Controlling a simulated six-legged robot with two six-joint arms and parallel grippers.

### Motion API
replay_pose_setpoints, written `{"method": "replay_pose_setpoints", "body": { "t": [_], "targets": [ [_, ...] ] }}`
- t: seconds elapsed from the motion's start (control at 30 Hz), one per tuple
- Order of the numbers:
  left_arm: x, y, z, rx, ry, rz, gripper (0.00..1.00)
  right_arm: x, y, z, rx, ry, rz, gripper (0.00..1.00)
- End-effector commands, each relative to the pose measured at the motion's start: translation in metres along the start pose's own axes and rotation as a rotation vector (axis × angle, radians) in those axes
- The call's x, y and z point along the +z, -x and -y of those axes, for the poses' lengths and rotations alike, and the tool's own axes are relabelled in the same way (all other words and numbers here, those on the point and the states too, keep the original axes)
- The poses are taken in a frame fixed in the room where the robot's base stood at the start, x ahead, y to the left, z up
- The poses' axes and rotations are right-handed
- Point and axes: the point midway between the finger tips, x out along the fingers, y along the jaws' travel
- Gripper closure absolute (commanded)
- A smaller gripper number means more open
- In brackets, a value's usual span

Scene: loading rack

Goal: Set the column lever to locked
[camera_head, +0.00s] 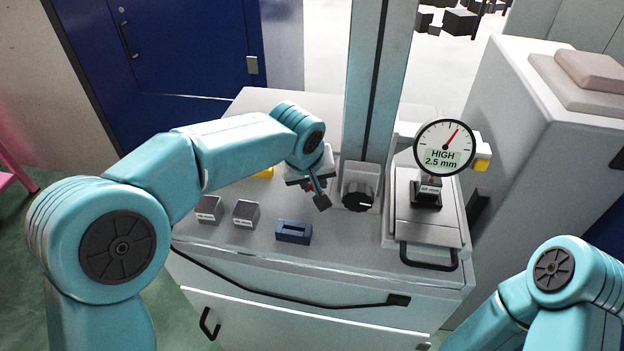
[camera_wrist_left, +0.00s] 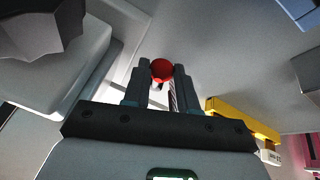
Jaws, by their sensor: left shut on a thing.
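The column (camera_head: 372,95) rises from the grey bench behind my left gripper (camera_head: 318,190). In the left wrist view a red ball knob (camera_wrist_left: 161,70), which looks like the lever's end, sits between the fingertips of my left gripper (camera_wrist_left: 163,76). The gripper is shut on it. In the head view only a little red shows by the fingers. The rest of the lever is mostly hidden by the gripper, and I cannot tell its position. My right arm shows at the lower right, but its gripper is out of view.
A black dial knob (camera_head: 358,197) is at the column's foot. A round gauge (camera_head: 444,148) reads HIGH 2.5 mm above a dark block (camera_head: 427,194). Grey blocks (camera_head: 246,214) and a blue slotted block (camera_head: 293,232) stand near the bench's front. A black handle (camera_head: 428,266) is at right.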

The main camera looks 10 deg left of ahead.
Motion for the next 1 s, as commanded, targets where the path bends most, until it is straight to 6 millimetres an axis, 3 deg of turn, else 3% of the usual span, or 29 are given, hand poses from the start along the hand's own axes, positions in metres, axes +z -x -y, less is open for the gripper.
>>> {"method": "replay_pose_setpoints", "body": {
  "t": [0.07,0.1,0.13,0.17,0.43,0.57,0.67,1.0],
  "targets": [
    [-0.004,0.003,-0.001,0.007,0.001,-0.013,1.0,0.0,0.0,0.0,0.0,0.0,0.0,0.57],
    [-0.004,0.003,-0.001,0.008,0.001,-0.013,0.64,0.0,0.0,0.0,0.0,0.0,0.0,0.57],
    [-0.004,0.003,-0.001,0.007,0.002,-0.013,0.54,0.0,0.0,0.0,0.0,0.0,0.0,0.57],
    [-0.004,0.003,-0.001,0.007,0.002,-0.012,0.51,0.0,0.0,0.0,0.0,0.0,0.0,0.57],
    [-0.002,0.002,0.001,0.002,0.003,-0.006,0.51,0.0,0.0,0.0,0.0,0.0,0.0,0.57],
    [-0.002,0.012,0.001,0.004,0.004,-0.008,0.51,0.0,-0.002,-0.001,0.0,0.0,0.0,0.57],
    [-0.002,0.03,0.001,0.005,0.002,-0.01,0.51,0.0,-0.006,-0.002,0.0,0.0,0.0,0.57],
    [-0.002,0.12,0.0,0.006,0.003,-0.01,0.51,0.0,-0.013,-0.004,0.0,0.0,0.0,0.57]
  ]
}}
